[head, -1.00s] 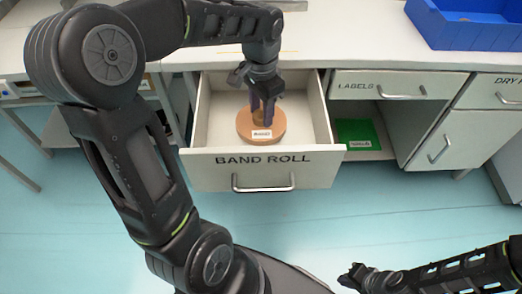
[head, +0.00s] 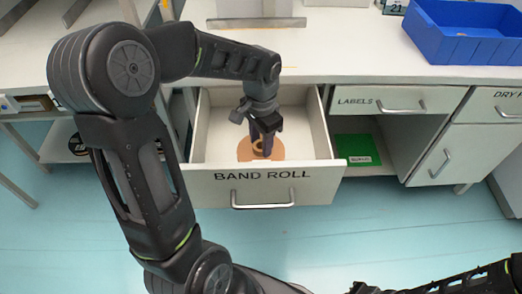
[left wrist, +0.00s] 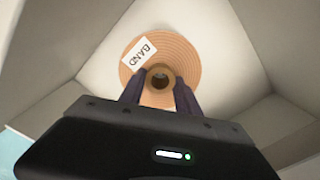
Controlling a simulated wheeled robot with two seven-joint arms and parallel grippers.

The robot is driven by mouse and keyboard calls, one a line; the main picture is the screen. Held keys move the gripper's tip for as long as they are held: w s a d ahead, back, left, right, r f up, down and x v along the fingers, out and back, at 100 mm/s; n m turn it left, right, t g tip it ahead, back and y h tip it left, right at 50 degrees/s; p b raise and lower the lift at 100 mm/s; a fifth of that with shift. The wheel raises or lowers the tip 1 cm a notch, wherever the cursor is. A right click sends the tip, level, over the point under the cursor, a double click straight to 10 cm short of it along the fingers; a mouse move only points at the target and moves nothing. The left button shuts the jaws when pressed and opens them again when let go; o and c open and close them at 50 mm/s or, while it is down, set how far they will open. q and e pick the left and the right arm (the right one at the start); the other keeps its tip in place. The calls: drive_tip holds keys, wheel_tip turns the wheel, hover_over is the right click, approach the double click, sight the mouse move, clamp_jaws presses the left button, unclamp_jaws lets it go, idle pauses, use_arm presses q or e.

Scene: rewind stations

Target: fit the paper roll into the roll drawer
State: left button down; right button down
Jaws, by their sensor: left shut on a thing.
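The paper roll (head: 245,152) is a flat brown disc with a hollow core, inside the open drawer marked BAND ROLL (head: 316,172). The drawer front hides its near edge in the head view. In the left wrist view the roll (left wrist: 190,60) shows a white label reading BAND. My left gripper (head: 263,147) reaches down into the drawer and is shut on the roll's core, with a dark finger on each side of it. Whether the roll touches the drawer floor I cannot tell. My right gripper (head: 366,288) is cut off at the bottom edge, its jaws unclear.
A blue bin (head: 465,35) stands on the counter at the right. A shut LABELS drawer (head: 398,101) is right of the open one, with a green item (head: 357,149) on the shelf below. The drawer's side walls stand close around my left gripper.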

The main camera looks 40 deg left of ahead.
sight(261, 151)
use_arm(q)
drive_tip(key=shift+f+b, duration=0.3)
drive_tip(key=shift+f, duration=1.65)
drive_tip(key=shift+f, duration=0.2)
drive_tip(key=c, duration=0.9)
unclamp_jaws()
drive_tip(key=shift+o, duration=0.2)
drive_tip(key=shift+r, duration=0.1)
drive_tip(key=shift+r, duration=0.4)
wheel_tip(261, 151, up, 12)
drive_tip(key=p, duration=0.2)
drive_tip(key=shift+f, duration=0.25)
